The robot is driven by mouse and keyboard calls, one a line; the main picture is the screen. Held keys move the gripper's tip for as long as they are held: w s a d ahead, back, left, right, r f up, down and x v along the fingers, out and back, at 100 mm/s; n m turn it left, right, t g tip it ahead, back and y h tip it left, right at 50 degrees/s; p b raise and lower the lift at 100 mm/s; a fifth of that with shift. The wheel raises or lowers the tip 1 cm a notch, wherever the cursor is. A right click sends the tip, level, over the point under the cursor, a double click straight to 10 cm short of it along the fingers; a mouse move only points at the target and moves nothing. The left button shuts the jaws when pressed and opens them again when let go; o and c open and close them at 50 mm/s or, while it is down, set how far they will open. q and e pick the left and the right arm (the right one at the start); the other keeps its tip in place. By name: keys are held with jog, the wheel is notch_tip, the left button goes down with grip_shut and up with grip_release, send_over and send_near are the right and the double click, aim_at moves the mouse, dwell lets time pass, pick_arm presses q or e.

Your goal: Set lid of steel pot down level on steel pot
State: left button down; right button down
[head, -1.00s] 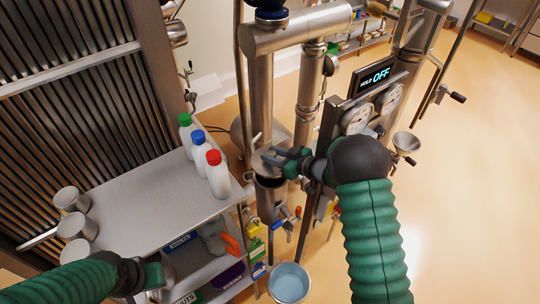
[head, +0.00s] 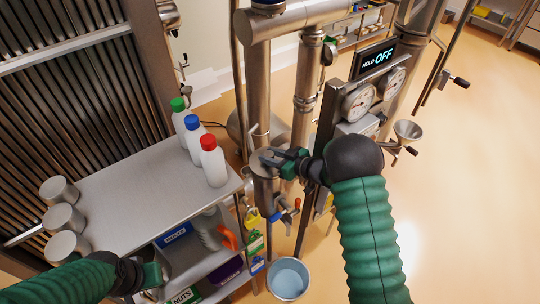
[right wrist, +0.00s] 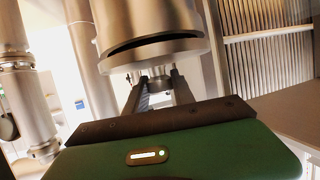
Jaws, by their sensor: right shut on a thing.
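The steel pot (head: 264,194) is a narrow metal cylinder standing beneath my right gripper (head: 274,158). The lid of the steel pot (head: 259,166) is over the pot's mouth, partly hidden by the gripper. In the right wrist view, my right fingers (right wrist: 157,92) are shut on the lid's knob. There a dark gap shows between the lid (right wrist: 160,64) and the pot (right wrist: 140,17), so the lid does not look fully closed on the rim. My left gripper (head: 152,279) is at the lower left by the cart; its jaws are not clear.
A steel cart (head: 140,195) holds three capped bottles, including a red-capped one (head: 213,163), and several steel cups (head: 64,218). A gauge panel (head: 358,101) stands right of the pot. A blue-grey bucket (head: 288,279) is below. Open floor lies to the right.

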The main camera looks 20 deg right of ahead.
jog(key=shift+r, duration=0.1)
jog(key=shift+f, duration=0.35)
dwell(0.6)
jog(key=c, duration=1)
grip_release()
jog(key=shift+r, duration=0.35)
jog(key=r, duration=0.1)
jog(key=s+r+b, duration=0.1)
jog(key=shift+a+r, duration=0.15)
jog(key=shift+r, duration=0.15)
jog(key=s+a+b, duration=0.1)
jog(key=s+a, duration=0.1)
jog(key=s, duration=0.5)
jog(key=s+a+r, duration=0.1)
jog(key=s+a, duration=0.1)
jog(key=s, duration=0.5)
jog(key=shift+s+r+b, duration=0.2)
jog(key=shift+r+b, duration=0.1)
jog(key=shift+b, duration=0.05)
jog(key=shift+a, duration=0.1)
